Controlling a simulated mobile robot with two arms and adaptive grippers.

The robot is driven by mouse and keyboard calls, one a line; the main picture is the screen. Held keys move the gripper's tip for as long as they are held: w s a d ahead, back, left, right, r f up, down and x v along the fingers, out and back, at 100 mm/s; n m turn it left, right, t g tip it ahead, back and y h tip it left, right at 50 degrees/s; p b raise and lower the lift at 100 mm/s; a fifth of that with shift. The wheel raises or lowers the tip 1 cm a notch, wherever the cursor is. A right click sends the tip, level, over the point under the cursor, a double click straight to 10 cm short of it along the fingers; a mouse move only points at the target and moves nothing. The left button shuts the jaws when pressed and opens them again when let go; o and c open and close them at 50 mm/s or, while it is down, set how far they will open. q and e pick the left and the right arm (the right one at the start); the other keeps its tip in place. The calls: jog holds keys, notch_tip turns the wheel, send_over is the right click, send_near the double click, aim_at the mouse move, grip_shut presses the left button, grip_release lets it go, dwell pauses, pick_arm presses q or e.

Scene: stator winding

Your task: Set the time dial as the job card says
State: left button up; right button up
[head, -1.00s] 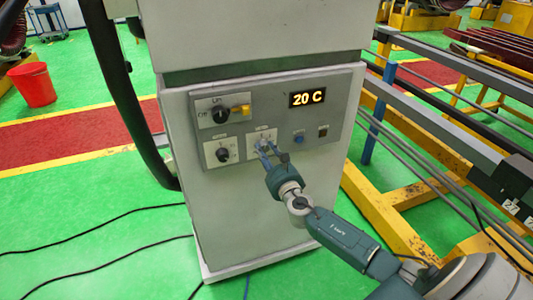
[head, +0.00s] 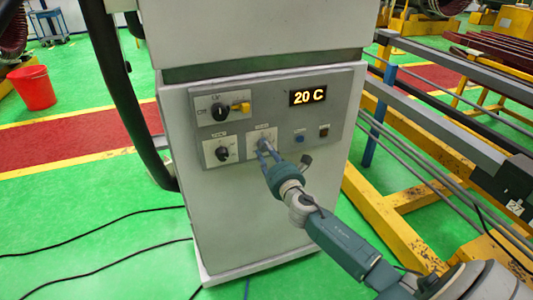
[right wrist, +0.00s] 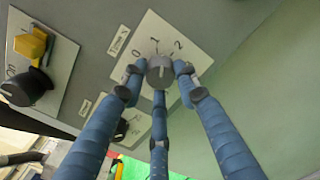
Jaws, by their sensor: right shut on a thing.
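The dial (right wrist: 160,70) held by my right gripper is a small grey round knob on a white plate (right wrist: 184,28) marked 0, 1 and 2. A tag beside it seems to read "Time"; its pointer setting is hard to read. My right gripper (head: 266,150) is at this lower dial plate in the head view, its blue fingers closed around the knob. Another small black dial (head: 222,153) is on the plate to the left. I see no job card. My left gripper is out of view.
The grey control panel (head: 345,125) has a lit display (head: 308,97) reading 20 C. A black main switch (head: 220,112) with a yellow part (head: 241,107) sits above. A blue button (head: 299,138) is right of the gripper. A yellow frame (head: 405,198) stands to the right.

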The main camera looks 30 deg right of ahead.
jog(key=shift+f+m+p, duration=0.15)
jog(key=shift+m+p, duration=0.6)
jog(key=shift+m, duration=7.25)
jog(key=shift+f+m+p, duration=0.15)
jog(key=shift+m+p, duration=0.55)
jog(key=shift+m, duration=7.3)
jog(key=shift+f, duration=0.1)
jog(key=shift+s+f, duration=0.1)
jog(key=o, duration=1.1)
jog(key=shift+o, duration=0.3)
